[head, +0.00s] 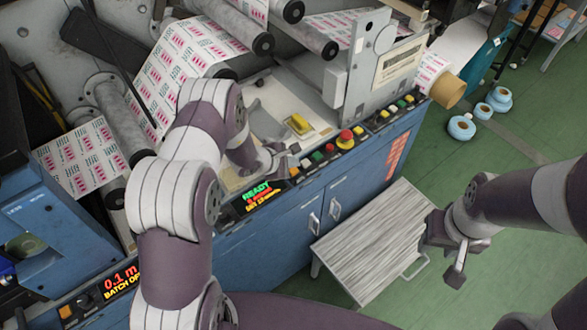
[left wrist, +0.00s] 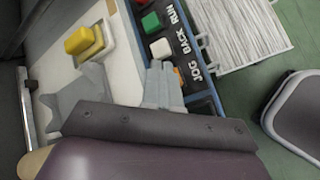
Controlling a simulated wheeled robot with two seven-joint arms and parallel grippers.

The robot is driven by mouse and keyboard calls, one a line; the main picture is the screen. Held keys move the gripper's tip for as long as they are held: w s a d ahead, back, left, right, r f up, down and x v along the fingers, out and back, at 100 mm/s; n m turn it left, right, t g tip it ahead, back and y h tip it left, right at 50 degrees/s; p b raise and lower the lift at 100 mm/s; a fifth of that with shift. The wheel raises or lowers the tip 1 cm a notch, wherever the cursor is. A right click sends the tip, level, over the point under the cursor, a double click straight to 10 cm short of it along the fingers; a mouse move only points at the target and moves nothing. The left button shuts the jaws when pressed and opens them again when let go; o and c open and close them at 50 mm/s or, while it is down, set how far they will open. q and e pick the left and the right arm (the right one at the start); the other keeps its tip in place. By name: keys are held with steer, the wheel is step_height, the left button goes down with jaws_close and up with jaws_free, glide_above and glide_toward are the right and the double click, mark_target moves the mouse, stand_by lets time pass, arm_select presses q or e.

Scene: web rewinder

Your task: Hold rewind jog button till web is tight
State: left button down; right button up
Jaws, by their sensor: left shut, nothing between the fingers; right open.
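The orange jog button (left wrist: 177,71) sits beside the JOG label in the left wrist view, partly hidden by my left fingers. It also shows in the head view as a small orange cap (head: 293,171) at the near end of the button row. My left gripper (head: 283,158) is shut and empty, its tips (left wrist: 164,70) over or right beside this button; I cannot tell whether they touch it. The printed web (head: 190,60) runs over rollers at the upper left, with another stretch (head: 82,157) lower left. My right gripper (head: 456,262) is open and empty, above the floor.
White (left wrist: 160,48) and green (left wrist: 150,22) buttons stand close by on the panel; a red mushroom button (head: 345,138) is farther along. The display (head: 258,196) reads READY. A grey-topped stand (head: 370,240) is in front of the blue cabinet. Blue rolls (head: 462,127) lie on the floor.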

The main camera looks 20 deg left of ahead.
mark_target(291, 172)
arm_select(q)
steer(key=shift+r+p, duration=1.2)
steer(key=shift+r, duration=1.35)
steer(key=shift+f, duration=0.1)
steer(key=s+d+r+m+g, duration=0.25)
steer(key=s+m+g, duration=0.65)
steer(key=s, duration=0.8)
steer(key=s+a+r+m+t+y+b, duration=0.1)
steer(key=s+a+r+m+y, duration=0.3)
steer(key=s+r+m, duration=0.4)
step_height(291, 172, up, 4)
steer(key=m+t, duration=0.1)
steer(key=m, duration=0.2)
steer(key=shift+s+a+r+m+t+y, duration=0.2)
steer(key=shift+m+t+y, duration=0.1)
steer(key=shift+m+y, duration=0.1)
steer(key=shift+w, duration=0.15)
